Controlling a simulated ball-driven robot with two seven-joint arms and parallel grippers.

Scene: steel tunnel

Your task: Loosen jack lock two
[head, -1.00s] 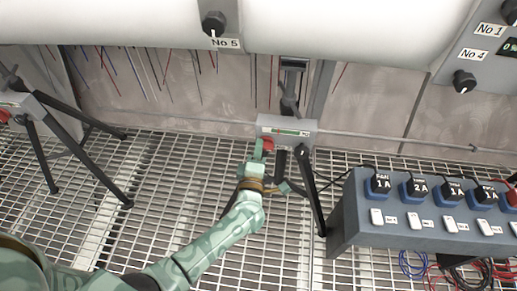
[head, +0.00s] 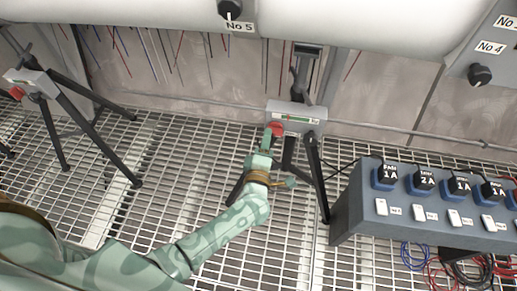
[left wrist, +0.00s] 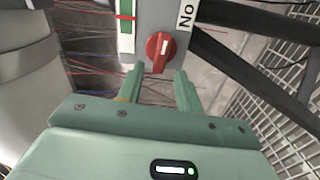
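The middle jack has a grey lock box (head: 297,118) on a black tripod stand, with a red knob (head: 276,129) at its left end. The left wrist view shows the knob (left wrist: 160,50) close up, with a white pointer mark, beside a green and red gauge strip (left wrist: 126,22) and a partly cut-off "No" label (left wrist: 187,14). My left gripper (head: 267,143) is at the knob in the head view. In the left wrist view its two fingers (left wrist: 160,82) are apart, with the knob just beyond and between their tips. Contact is not clear. My right gripper is out of view.
Another jack with a grey box (head: 33,83) and red knob stands at the left. A grey switch panel (head: 352,230) with black plugs and white switches is at the right. Black dials (head: 481,75) and a large pale pipe are above. Open grating (head: 180,170) lies between.

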